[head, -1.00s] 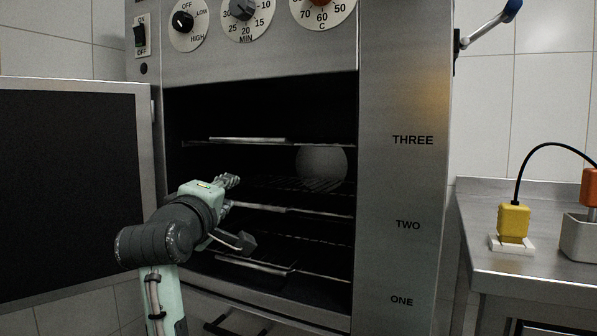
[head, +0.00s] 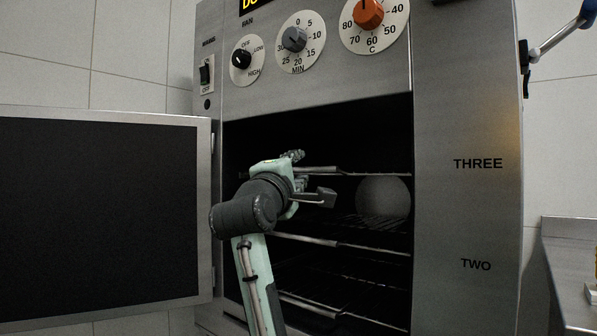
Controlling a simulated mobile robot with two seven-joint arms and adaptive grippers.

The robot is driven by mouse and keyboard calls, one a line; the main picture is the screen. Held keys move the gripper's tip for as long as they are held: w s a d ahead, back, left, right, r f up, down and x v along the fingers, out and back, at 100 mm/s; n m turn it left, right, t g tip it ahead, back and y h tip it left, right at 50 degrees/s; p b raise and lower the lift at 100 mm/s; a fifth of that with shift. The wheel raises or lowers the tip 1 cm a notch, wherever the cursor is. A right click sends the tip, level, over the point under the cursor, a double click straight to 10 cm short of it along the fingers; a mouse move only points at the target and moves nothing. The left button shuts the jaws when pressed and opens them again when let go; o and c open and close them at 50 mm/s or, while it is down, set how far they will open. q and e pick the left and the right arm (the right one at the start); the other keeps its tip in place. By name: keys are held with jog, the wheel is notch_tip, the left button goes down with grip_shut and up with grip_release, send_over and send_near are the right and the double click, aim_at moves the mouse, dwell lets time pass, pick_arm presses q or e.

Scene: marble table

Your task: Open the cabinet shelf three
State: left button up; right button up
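The steel cabinet (head: 467,110) stands open, with its door (head: 206,240) swung out to the left. Shelf three (head: 350,172) is a wire rack with a metal front edge, level with the label THREE (head: 478,163). My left gripper (head: 312,177) is open at the left part of shelf three's front edge. One finger shows above the edge's height and the other below it. I cannot tell whether they touch the shelf. The gripper hides the shelf's left end. My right gripper is not in view.
Shelf two (head: 350,244) is below, with a grey round object (head: 384,197) in the space above it. A lower shelf (head: 330,310) sits under that. Knobs (head: 294,39) line the top panel. A steel counter (head: 570,232) is at the right.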

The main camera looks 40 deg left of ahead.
pick_arm(q)
jog(key=shift+w, duration=0.15)
grip_shut()
dwell(0.5)
